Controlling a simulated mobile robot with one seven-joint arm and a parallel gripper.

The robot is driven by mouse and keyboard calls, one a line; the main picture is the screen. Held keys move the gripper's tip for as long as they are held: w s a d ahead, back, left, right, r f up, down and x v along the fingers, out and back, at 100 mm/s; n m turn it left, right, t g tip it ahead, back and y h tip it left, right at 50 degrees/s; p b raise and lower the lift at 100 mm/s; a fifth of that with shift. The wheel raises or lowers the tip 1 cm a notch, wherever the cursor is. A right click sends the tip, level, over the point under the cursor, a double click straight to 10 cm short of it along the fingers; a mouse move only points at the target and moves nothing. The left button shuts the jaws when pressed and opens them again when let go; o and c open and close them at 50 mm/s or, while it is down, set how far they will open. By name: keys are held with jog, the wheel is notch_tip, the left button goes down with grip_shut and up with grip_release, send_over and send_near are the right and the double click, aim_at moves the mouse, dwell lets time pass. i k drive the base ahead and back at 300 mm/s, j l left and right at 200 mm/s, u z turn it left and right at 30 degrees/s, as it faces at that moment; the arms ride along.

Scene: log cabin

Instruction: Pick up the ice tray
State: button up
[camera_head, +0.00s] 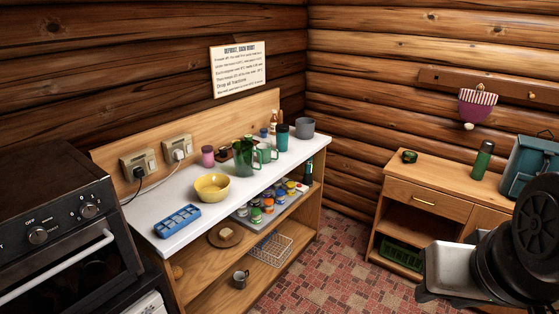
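The blue ice tray (178,221) lies flat on the near left part of the white countertop (225,205), close to the front edge. It looks rectangular with several small compartments. Part of my arm, with a silver block and black round housings, shows at the lower right, well away from the counter. The fingers of my gripper do not show. Nothing covers the tray.
A yellow bowl (212,187) stands just right of the tray. A green pitcher (243,158), cups and a grey pot (305,127) stand farther back. A black oven (62,225) stands left. Red tiled floor (335,262) is open between counter and wooden cabinet (427,199).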

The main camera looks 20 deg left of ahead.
aim_at(165, 228)
jog(key=u, duration=1.6)
